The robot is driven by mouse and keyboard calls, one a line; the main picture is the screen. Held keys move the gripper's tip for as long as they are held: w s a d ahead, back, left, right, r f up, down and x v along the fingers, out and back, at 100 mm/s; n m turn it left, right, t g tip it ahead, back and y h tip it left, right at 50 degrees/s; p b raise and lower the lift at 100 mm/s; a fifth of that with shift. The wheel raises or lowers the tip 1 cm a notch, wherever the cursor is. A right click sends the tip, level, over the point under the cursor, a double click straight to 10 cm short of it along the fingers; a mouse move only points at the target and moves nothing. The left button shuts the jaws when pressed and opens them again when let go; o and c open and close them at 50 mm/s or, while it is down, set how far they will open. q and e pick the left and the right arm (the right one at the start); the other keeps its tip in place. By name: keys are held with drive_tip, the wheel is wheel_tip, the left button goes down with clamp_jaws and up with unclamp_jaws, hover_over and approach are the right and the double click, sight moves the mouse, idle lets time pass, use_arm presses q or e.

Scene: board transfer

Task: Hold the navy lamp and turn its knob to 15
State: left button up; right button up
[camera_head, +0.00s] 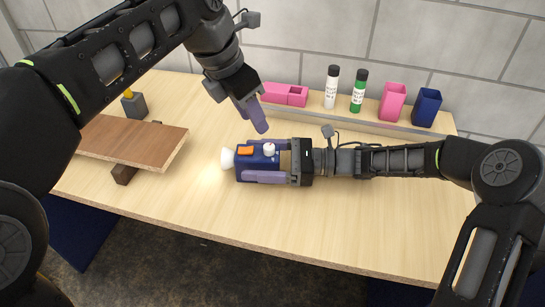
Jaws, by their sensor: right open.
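The navy lamp (258,161) lies on the table with its pale, lit end (227,159) facing left and a glow on the wood beside it. An orange part (245,150) and a small white knob with a red mark (269,149) are on its upper side. The knob's number is too small to read. My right gripper (247,160) comes in from the right, open, with one purple finger on each side of the lamp. My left gripper (261,128) hangs above and behind the lamp, near the knob, apart from it. Its fingers overlap in this view, and nothing shows between them.
A brown board (130,140) rests raised on a dark block (124,174) at left, near a grey block with a yellow top (134,106). Along the back stand a pink box (285,94), white bottle (331,88), green bottle (358,92), pink cup (392,102) and navy cup (426,108). The front is clear.

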drive_tip(key=shift+w+a, duration=0.1)
drive_tip(key=shift+a, duration=0.65)
drive_tip(key=shift+c, duration=0.6)
use_arm(q)
drive_tip(key=shift+o, duration=0.4)
use_arm(e)
drive_tip(key=c, duration=1.5)
use_arm(q)
drive_tip(key=shift+o, duration=0.6)
use_arm(e)
drive_tip(key=shift+c, duration=0.2)
use_arm(q)
drive_tip(key=w+a+f+m+h, duration=0.1)
drive_tip(key=a+f+m+h, duration=0.4)
drive_tip(key=a+h, duration=0.4)
drive_tip(key=shift+f+g+h, duration=0.15)
drive_tip(key=shift+g+h, duration=0.15)
drive_tip(key=shift+h, duration=0.3)
